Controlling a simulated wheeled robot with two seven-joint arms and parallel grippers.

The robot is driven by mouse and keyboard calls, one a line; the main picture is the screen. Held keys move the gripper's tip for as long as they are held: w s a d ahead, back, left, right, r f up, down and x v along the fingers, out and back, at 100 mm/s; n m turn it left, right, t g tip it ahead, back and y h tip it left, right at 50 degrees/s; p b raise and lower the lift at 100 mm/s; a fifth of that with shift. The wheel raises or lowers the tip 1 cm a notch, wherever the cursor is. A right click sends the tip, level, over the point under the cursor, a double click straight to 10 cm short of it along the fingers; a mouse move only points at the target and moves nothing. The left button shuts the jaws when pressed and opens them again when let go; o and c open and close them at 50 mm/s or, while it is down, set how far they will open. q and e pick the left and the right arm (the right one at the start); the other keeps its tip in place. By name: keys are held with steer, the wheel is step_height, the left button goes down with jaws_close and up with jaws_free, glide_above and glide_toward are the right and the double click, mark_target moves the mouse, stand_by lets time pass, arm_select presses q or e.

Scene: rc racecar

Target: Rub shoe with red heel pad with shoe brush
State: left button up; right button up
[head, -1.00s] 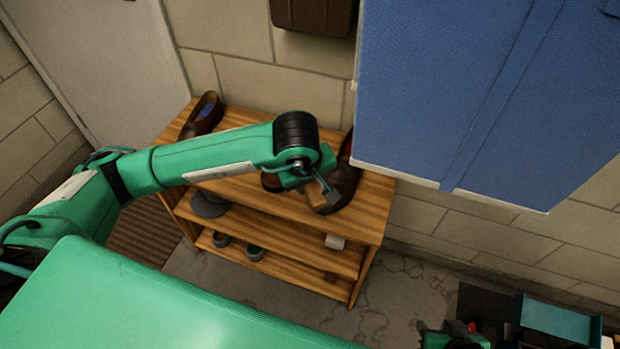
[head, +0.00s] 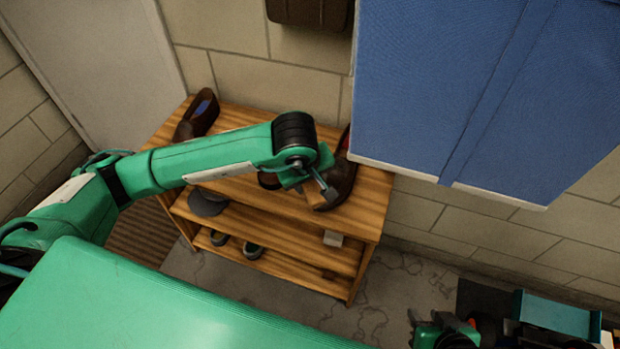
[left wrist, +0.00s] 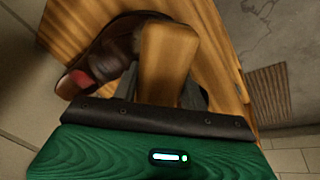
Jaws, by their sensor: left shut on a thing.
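My left gripper (head: 318,186) is shut on the shoe brush, a wooden block (head: 309,193) that also shows in the left wrist view (left wrist: 168,52). The brush is close against the side of a dark brown shoe (head: 342,182) on the top shelf board; I cannot tell whether its bristles touch it. In the left wrist view this shoe (left wrist: 108,55) shows a red heel pad (left wrist: 82,78) inside.
A brown shoe with a blue heel pad (head: 196,116) stands at the left end of the wooden shelf (head: 365,215). Another shoe (head: 268,180) is mostly behind my left arm. Lower boards hold a cap (head: 207,203) and small shoes (head: 252,251). A large blue panel (head: 450,90) hangs at right.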

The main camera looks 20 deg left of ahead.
arm_select(q)
steer(key=shift+b+x, duration=0.95)
steer(key=shift+b, duration=0.05)
steer(key=shift+d, duration=0.1)
